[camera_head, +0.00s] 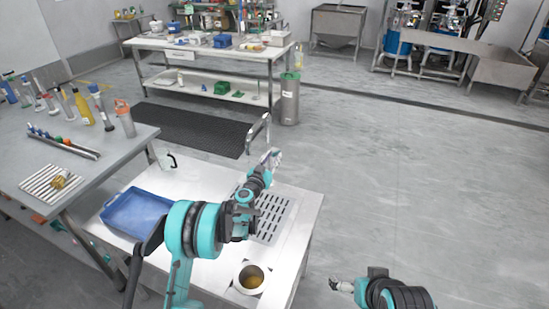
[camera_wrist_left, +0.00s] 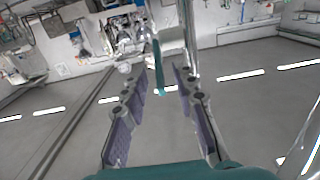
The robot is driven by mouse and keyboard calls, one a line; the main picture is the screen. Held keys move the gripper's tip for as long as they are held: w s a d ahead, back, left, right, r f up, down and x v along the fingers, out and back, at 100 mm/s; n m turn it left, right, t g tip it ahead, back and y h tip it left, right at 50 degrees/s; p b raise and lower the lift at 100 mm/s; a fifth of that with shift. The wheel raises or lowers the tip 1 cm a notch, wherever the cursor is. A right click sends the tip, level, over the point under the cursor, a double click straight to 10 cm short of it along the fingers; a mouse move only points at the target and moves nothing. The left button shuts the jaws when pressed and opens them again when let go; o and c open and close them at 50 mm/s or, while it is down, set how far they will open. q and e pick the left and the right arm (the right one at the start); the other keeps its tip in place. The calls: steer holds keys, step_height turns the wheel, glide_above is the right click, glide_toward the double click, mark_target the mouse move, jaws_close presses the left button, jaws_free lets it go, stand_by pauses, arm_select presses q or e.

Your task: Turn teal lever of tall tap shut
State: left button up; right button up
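The tall tap (camera_head: 258,127) is a silver arched pipe behind the white table, just past my left gripper (camera_head: 271,158). In the left wrist view the tap's metal pipe (camera_wrist_left: 190,35) rises near the right finger. The teal lever (camera_wrist_left: 158,65) is a thin upright strip that shows between the fingertips of the same gripper (camera_wrist_left: 160,75). The fingers are apart and I see no clear contact with the lever. In the head view the lever is too small or hidden to make out. My right gripper (camera_head: 341,285) is low at the right, away from the table; its fingers are unclear.
The white table (camera_head: 308,215) holds a blue tray (camera_head: 140,214), a slotted drain grate (camera_head: 275,215) and a metal pot (camera_head: 250,279) with yellowish contents. A grey table (camera_head: 35,150) with bottles stands at left. The floor at right is clear.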

mark_target(276, 152)
arm_select(q)
steer(key=shift+x, duration=1)
jaws_close()
steer(key=shift+r, duration=0.15)
steer(key=shift+w+d+r+g+y+p, duration=0.15)
steer(key=shift+r+g+p, duration=0.1)
steer(key=shift+g+p, duration=0.25)
steer(key=shift+w+d+r+g+y+p, duration=0.15)
steer(key=shift+r+g+p, duration=0.15)
steer(key=shift+g+p, duration=0.15)
steer(key=shift+w+a+r+g+p, duration=0.1)
steer(key=shift+r+g+p, duration=0.05)
steer(key=shift+g+p, duration=0.35)
jaws_free()
